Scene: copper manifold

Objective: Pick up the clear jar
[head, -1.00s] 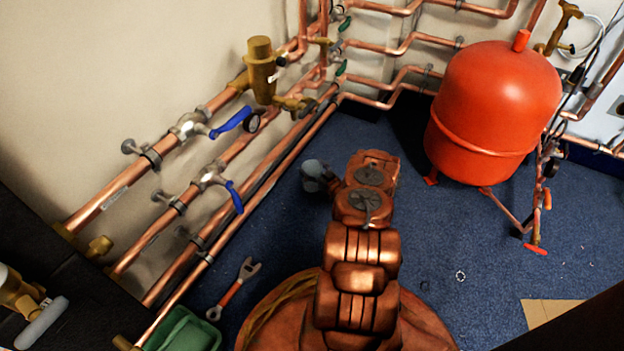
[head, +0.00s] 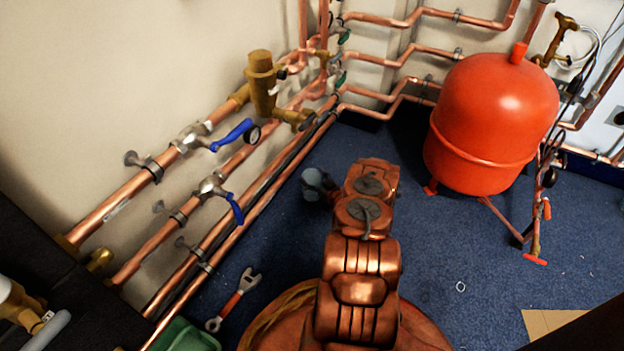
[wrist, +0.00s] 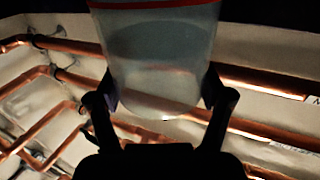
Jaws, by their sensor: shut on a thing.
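The clear jar (wrist: 158,62) fills the upper middle of the wrist view, a translucent container with a reddish line near its rim. My gripper (wrist: 163,100) has its two dark fingers against opposite sides of the jar. In the head view the jar (head: 313,181) shows small and bluish-grey at the end of my copper-coloured arm, above the blue floor. My gripper (head: 328,190) is dark there and partly hidden by the arm. The jar's top is cut off in the wrist view.
Copper pipes (head: 150,252) with blue-handled valves run along the left wall. A red tank (head: 492,120) stands at the right. A wrench (head: 233,300) and a green bin (head: 184,337) are at the lower left. Blue floor (head: 450,260) lies open between arm and tank.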

